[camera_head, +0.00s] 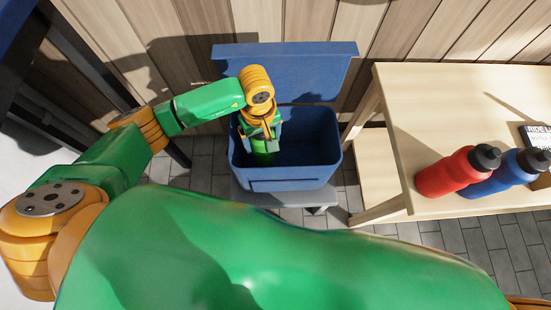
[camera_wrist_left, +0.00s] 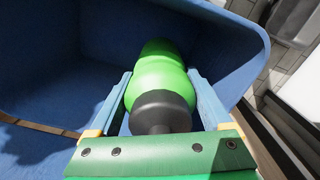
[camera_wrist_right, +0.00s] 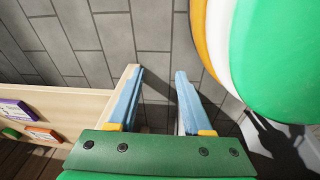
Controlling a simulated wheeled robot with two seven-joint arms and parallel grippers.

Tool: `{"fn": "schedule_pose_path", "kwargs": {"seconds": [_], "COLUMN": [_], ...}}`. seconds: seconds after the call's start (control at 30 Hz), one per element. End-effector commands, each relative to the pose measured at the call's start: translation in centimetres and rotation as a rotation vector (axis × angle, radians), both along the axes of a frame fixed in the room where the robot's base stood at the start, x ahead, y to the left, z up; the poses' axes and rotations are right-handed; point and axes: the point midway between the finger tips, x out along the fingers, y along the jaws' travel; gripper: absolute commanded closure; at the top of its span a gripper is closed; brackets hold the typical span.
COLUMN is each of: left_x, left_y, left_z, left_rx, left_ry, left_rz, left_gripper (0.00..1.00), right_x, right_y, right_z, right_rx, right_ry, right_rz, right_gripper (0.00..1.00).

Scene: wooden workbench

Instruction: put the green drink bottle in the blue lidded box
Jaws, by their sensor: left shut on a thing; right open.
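The blue lidded box (camera_head: 310,150) stands with its lid (camera_head: 300,70) raised open at the back. My left gripper (camera_head: 262,140) reaches down into the left part of the box and is shut on the green drink bottle (camera_head: 263,157). In the left wrist view the bottle (camera_wrist_left: 160,75) lies between the two blue fingers, its dark cap (camera_wrist_left: 160,112) closest to the camera, with the box walls (camera_wrist_left: 225,40) around it. Whether the bottle touches the box floor cannot be told. My right gripper (camera_wrist_right: 158,78) is open and empty, above grey floor tiles.
A wooden workbench (camera_head: 420,100) stands right of the box. A red bottle (camera_head: 445,175) and a blue bottle (camera_head: 500,178) lie near its front edge, with a printed item (camera_head: 538,138) behind. The box rests on a grey stand (camera_head: 312,197). A panelled wall is behind.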

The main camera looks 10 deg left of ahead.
Motion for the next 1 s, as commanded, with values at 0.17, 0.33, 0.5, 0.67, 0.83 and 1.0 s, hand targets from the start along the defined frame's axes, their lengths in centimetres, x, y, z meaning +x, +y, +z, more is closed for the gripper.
{"fn": "schedule_pose_path", "kwargs": {"seconds": [0.17, 0.33, 0.5, 0.67, 0.83, 1.0], "left_x": [0.0, 0.0, 0.0, 0.0, 0.0, 0.0], "left_y": [0.0, 0.0, 0.0, 0.0, 0.0, 0.0], "left_z": [-3.8, -6.8, -6.8, -7.2, -7.1, -6.8], "left_rx": [-0.001, -0.001, -0.002, 0.0, -0.001, -0.001], "left_ry": [0.003, 0.0, -0.001, -0.001, -0.001, -0.001], "left_rz": [0.001, 0.0, -0.001, -0.001, -0.001, -0.001], "left_gripper": [0.97, 0.97, 0.97, 0.97, 0.0, 0.0], "right_x": [0.8, 1.7, 1.7, 1.9, 1.9, 1.9], "right_y": [0.9, 1.8, 1.9, 2.1, 2.1, 2.1], "right_z": [-0.7, -0.9, -0.7, -0.9, -0.8, -0.5], "right_rx": [0.012, 0.022, 0.022, 0.026, 0.026, 0.027], "right_ry": [0.001, 0.002, 0.004, 0.004, 0.005, 0.003], "right_rz": [0.002, 0.003, 0.003, 0.003, 0.003, 0.003], "right_gripper": [0.5, 0.5, 0.5, 0.5, 0.5, 0.5]}}
